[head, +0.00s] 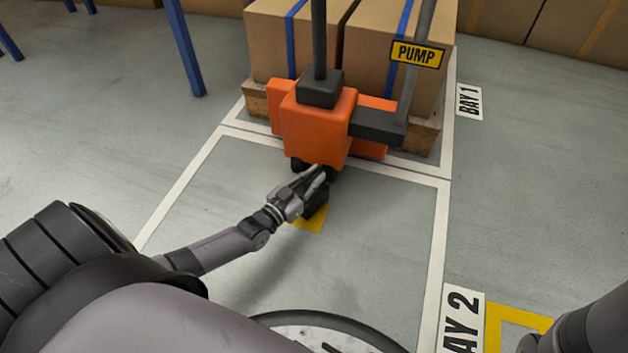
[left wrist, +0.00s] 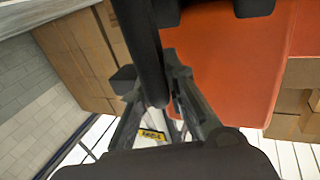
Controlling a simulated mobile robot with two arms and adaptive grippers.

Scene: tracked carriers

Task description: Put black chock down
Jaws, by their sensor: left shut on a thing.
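The black chock (head: 316,204) is a small dark block just in front of the orange pump truck (head: 318,125). My left gripper (head: 318,178) reaches in from the left and is shut on the chock. The chock shows at the fingertips, over a yellow patch (head: 308,222) on the floor. I cannot tell whether its underside touches the floor. In the left wrist view my gripper's fingers (left wrist: 160,98) close around a dark shape, with the orange body (left wrist: 235,60) close beyond. The chock's outline is unclear there. My right gripper is out of view.
The truck stands against a pallet (head: 425,135) of cardboard boxes (head: 375,50) in Bay 1. White lines (head: 437,240) mark the bays. The Bay 2 sign (head: 461,320) and a yellow floor outline (head: 515,318) lie at lower right. Blue posts (head: 185,50) stand at upper left. Floor left of the gripper is clear.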

